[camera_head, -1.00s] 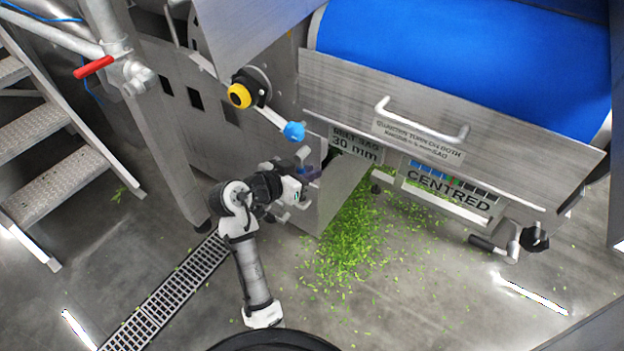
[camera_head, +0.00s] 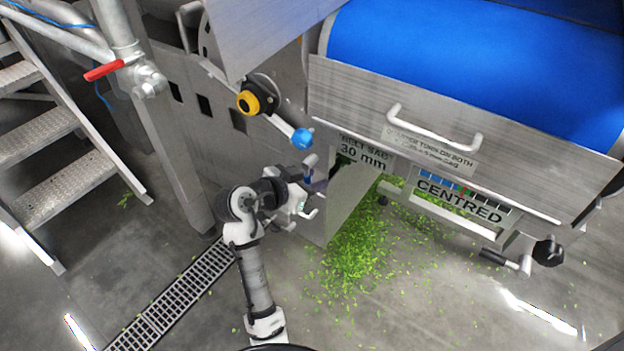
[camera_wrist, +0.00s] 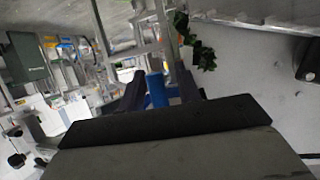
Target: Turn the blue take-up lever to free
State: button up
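The blue take-up lever shows in the head view as a pale arm with a blue knob (camera_head: 302,138) at its lower right end. Its upper left end meets a round black and yellow hub (camera_head: 249,103) on the steel side of the machine. My gripper (camera_head: 309,173) is just below the knob in that view, pointing up toward it, and it looks empty there. In the wrist view a blue cylinder (camera_wrist: 157,90), which looks like the knob, shows between my two dark, spread fingers. A gap shows on its right side. I cannot tell whether it lies between the fingertips or beyond them.
A steel guard with a handle (camera_head: 435,128) and the blue belt (camera_head: 470,55) are at the upper right. A steel chute plate (camera_head: 350,208) is close right of my gripper. Green scraps (camera_head: 355,255) lie on the floor. A red-handled valve (camera_head: 103,71) and steps are left.

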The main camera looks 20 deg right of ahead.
jog(key=v, duration=1.3)
jog(key=shift+s+a+r, duration=0.1)
jog(key=shift+s+a, duration=0.15)
jog(key=shift+a, duration=0.05)
